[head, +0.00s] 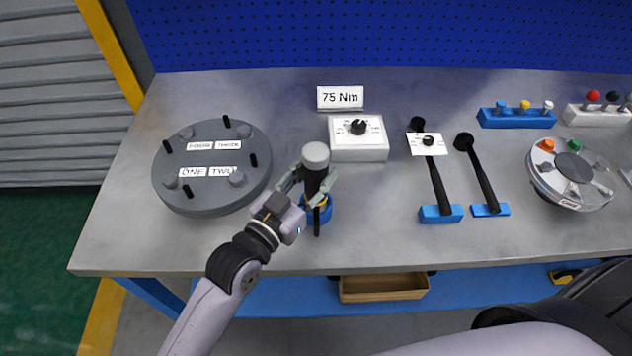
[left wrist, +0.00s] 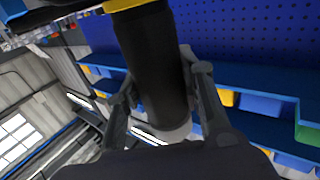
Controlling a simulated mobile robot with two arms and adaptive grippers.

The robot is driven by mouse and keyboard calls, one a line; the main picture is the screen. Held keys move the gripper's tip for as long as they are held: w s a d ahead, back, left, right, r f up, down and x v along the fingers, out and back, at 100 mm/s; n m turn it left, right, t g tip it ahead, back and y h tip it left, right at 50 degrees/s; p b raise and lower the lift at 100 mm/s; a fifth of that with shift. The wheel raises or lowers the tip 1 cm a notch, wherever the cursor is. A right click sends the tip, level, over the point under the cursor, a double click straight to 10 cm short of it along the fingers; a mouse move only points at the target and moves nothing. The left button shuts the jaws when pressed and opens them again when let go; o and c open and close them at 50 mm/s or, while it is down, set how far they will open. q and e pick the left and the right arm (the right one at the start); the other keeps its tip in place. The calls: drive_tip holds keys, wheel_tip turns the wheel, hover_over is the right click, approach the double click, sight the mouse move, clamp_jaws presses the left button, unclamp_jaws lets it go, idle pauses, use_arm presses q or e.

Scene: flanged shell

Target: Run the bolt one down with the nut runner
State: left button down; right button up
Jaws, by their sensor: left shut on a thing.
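The nut runner (head: 315,160), a black cylinder with a grey cap, stands upright in or just over a blue holder (head: 324,216) with a yellow ring. My left gripper (head: 318,188) is shut around its body. In the left wrist view the black body (left wrist: 152,65) runs between the fingers (left wrist: 160,95). I cannot tell whether it is still seated in the holder. The grey flanged shell (head: 215,205) is to the left, with labels ONE to FOUR, black pins and grey bolt heads. Bolt one (head: 170,181) is at the left, beside the ONE label (head: 192,171). My right gripper is out of view.
A white dial box (head: 358,150) and a 75 Nm sign (head: 340,97) stand behind the runner.

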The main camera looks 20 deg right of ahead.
use_arm(q)
drive_tip(key=shift+r, duration=0.2)
wheel_tip(320, 180, up, 20)
drive_tip(key=p, duration=0.1)
idle(0.5)
drive_tip(key=c, duration=1.6)
unclamp_jaws()
drive_tip(key=shift+c, duration=0.2)
clamp_jaws()
